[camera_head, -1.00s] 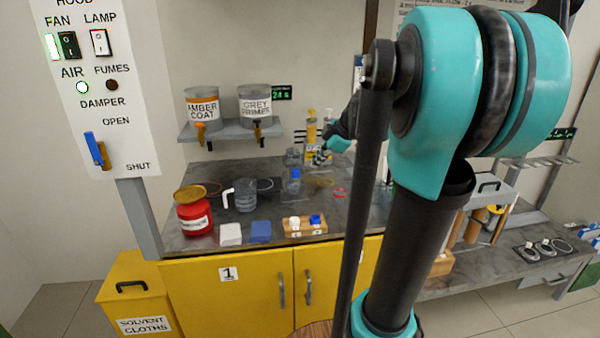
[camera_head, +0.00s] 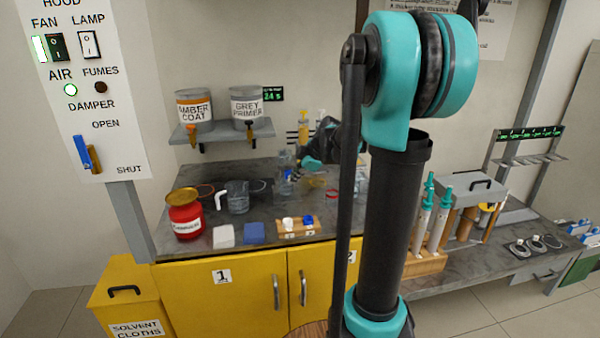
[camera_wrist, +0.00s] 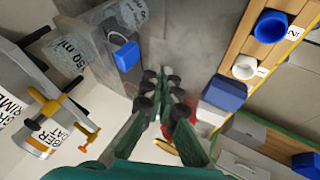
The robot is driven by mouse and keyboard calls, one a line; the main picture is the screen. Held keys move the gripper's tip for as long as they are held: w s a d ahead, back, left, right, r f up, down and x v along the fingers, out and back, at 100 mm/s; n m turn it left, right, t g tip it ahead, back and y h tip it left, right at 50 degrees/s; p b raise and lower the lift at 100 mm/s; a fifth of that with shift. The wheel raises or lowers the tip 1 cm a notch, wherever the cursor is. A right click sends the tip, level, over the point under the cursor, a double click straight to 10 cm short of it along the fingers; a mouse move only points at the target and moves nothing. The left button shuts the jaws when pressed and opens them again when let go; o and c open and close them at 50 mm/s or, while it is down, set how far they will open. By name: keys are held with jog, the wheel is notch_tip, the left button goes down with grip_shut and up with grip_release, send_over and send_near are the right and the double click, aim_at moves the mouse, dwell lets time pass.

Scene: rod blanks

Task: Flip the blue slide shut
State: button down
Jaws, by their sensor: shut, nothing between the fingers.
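The blue slide (camera_head: 82,153) is on the white hood panel (camera_head: 128,145) at the left of the head view. It stands nearly upright beside a brass-coloured piece, with OPEN printed above right and SHUT below right. My gripper (camera_head: 293,174) is over the grey bench in the head view, well to the right of the slide and near a clear container with a blue part (camera_head: 286,176). In the wrist view my gripper (camera_wrist: 170,88) is shut with nothing between its fingers. The slide cannot be made out in the wrist view.
A red can (camera_head: 184,220), a glass jug (camera_head: 238,198), white and blue blocks and a wooden holder (camera_head: 298,228) stand on the bench. A shelf (camera_head: 221,131) with two paint tanks hangs behind. A grey post (camera_head: 133,220) stands below the panel.

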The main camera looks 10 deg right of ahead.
aim_at(291, 170)
jog(key=shift+w, duration=1.6)
jog(key=shift+w, duration=0.1)
jog(key=shift+w, duration=1.6)
